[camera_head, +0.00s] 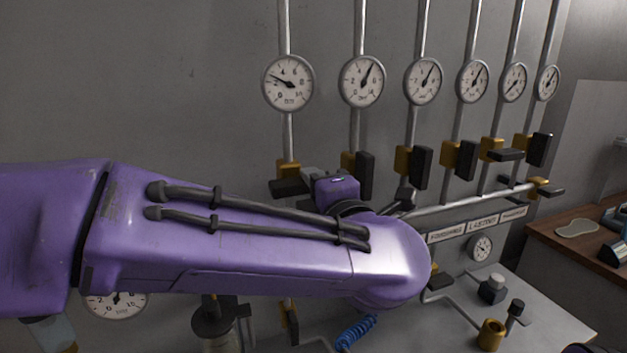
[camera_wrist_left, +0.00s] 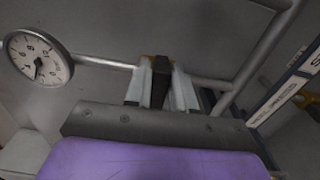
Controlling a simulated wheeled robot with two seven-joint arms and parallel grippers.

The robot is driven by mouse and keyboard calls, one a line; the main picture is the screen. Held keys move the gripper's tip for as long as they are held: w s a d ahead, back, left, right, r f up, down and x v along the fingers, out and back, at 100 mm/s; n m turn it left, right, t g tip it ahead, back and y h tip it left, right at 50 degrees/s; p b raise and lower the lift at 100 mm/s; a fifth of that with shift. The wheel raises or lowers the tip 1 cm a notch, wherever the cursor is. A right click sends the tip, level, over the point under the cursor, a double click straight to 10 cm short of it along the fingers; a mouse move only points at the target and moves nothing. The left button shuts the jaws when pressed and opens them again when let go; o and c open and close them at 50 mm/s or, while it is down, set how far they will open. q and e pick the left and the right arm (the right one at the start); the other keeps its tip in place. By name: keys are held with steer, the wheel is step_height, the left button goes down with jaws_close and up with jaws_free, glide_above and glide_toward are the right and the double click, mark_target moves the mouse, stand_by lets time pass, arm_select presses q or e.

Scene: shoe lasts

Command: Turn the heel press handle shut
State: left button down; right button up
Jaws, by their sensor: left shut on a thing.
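My left gripper (camera_head: 309,178) reaches the leftmost valve of the row on the back wall. Its two pale fingers also show in the left wrist view (camera_wrist_left: 161,86), closed on both sides of a dark valve handle (camera_wrist_left: 160,94). In the head view this black handle (camera_head: 286,189) lies about level, across its upright pipe, below a yellow valve body (camera_head: 288,168). My purple forearm covers what is below the valve. My right gripper is not in view.
Several more valves stand close on the right, including one with an upright black handle (camera_head: 365,176). Round gauges sit above them, the leftmost one (camera_head: 288,82) over the held valve. A sign strip (camera_head: 480,226) and a grey bench (camera_head: 530,310) lie at lower right.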

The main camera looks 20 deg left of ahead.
arm_select(q)
steer(key=shift+f+m, duration=0.15)
steer(key=shift+m, duration=0.15)
steer(key=c, duration=1.3)
jaws_free()
steer(key=shift+o, duration=1.3)
steer(key=shift+a, duration=0.3)
steer(key=b+v, duration=0.2)
steer(key=v, duration=0.8)
steer(key=shift+s+d, duration=0.2)
steer(key=shift+d, duration=0.05)
